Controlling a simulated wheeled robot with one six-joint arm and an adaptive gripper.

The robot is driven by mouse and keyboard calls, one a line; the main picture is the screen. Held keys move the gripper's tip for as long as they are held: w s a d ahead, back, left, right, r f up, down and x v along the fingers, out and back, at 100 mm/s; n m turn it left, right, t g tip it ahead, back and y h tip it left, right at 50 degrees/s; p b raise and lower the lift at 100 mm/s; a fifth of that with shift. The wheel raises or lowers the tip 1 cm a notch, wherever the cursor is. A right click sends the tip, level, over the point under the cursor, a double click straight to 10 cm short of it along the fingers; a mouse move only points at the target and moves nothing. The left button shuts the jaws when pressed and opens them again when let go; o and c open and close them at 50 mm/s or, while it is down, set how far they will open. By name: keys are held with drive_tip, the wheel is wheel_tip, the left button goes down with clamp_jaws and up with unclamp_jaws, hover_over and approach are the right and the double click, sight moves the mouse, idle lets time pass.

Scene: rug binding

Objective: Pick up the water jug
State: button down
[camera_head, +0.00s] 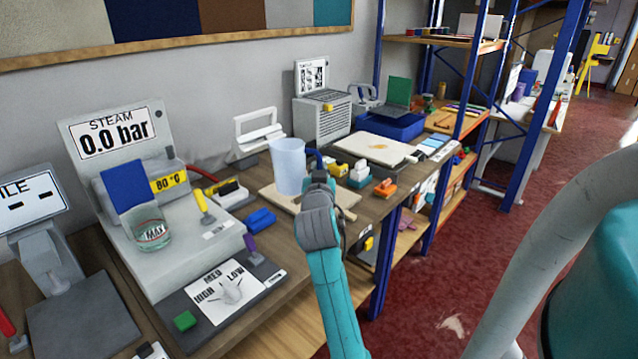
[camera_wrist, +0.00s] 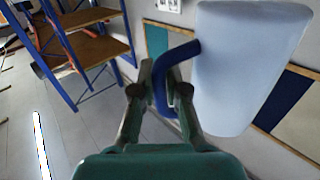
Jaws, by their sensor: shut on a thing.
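The water jug (camera_head: 288,165) is pale blue and translucent, with a dark blue handle. In the head view it is upright in front of or over a wooden board (camera_head: 345,214) on the bench; I cannot tell whether its base touches the board. My gripper (camera_head: 320,178) is at the jug's right side and hides part of the handle. In the wrist view the jug (camera_wrist: 248,65) fills the upper right. There my gripper (camera_wrist: 163,85) has its two fingers on either side of the blue handle (camera_wrist: 180,60), shut on it.
Left of the jug stand a steam unit (camera_head: 108,135) with a glass beaker (camera_head: 152,234) and a dial panel (camera_head: 228,290). A white-handled tool (camera_head: 257,133) is behind the jug. Small orange (camera_head: 384,188) and yellow items lie to its right. Blue shelving (camera_head: 519,150) stands beyond, with open red floor (camera_head: 455,240) beside the bench.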

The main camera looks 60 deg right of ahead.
drive_tip(key=shift+r, duration=3.05)
